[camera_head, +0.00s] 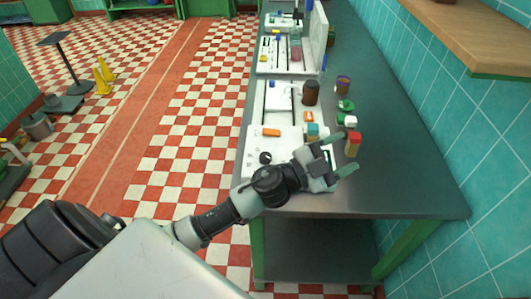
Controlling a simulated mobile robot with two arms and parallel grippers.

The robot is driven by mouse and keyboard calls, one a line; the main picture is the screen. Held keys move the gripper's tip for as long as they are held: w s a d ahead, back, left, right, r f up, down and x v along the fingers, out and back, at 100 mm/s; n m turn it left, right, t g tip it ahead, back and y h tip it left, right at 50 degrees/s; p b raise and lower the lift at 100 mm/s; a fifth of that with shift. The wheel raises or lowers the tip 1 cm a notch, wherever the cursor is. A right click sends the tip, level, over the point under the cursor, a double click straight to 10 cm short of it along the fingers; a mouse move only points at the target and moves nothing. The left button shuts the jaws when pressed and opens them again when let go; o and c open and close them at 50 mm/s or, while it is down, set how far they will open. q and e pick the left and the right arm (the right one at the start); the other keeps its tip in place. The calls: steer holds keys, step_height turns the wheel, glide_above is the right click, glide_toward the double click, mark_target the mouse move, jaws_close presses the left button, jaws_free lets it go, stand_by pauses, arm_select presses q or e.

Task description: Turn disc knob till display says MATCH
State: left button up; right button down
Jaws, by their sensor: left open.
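My left gripper (343,158) is open over the near part of the grey metal bench, its fingers pointing right. A small bottle-like thing with a red top (353,144) stands close to its fingertips; I cannot tell whether they touch. A white panel (254,143) lies on the bench left of the gripper. A small black round knob (265,157) is on this panel, beside my left wrist; I cannot tell if it is the disc knob. An orange piece (271,132) lies behind it. I can make out no display text. My arm hides part of the panel.
The grey bench (420,195) has bare room at its near right. A dark brown jar (311,92), green pieces (345,105) and other small items stand behind the gripper. A teal tiled wall and wooden shelf (470,30) bound the right. Yellow cones (103,76) stand on the floor.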

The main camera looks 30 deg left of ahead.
arm_select(q)
steer(key=d+m+g+h, duration=0.3)
steer(key=m+g+h, duration=0.1)
steer(key=m+g, duration=0.4)
steer(key=g+y, duration=0.9)
steer(key=y, duration=0.8)
glide_toward(265, 155)
steer(key=shift+m, duration=0.3)
step_height(265, 155, down, 9)
steer(key=p, duration=0.2)
steer(key=shift+f+p, duration=0.2)
steer(key=shift+p, duration=0.15)
steer(key=c, duration=0.9)
steer(key=shift+c, duration=0.2)
steer(key=shift+m, duration=0.3)
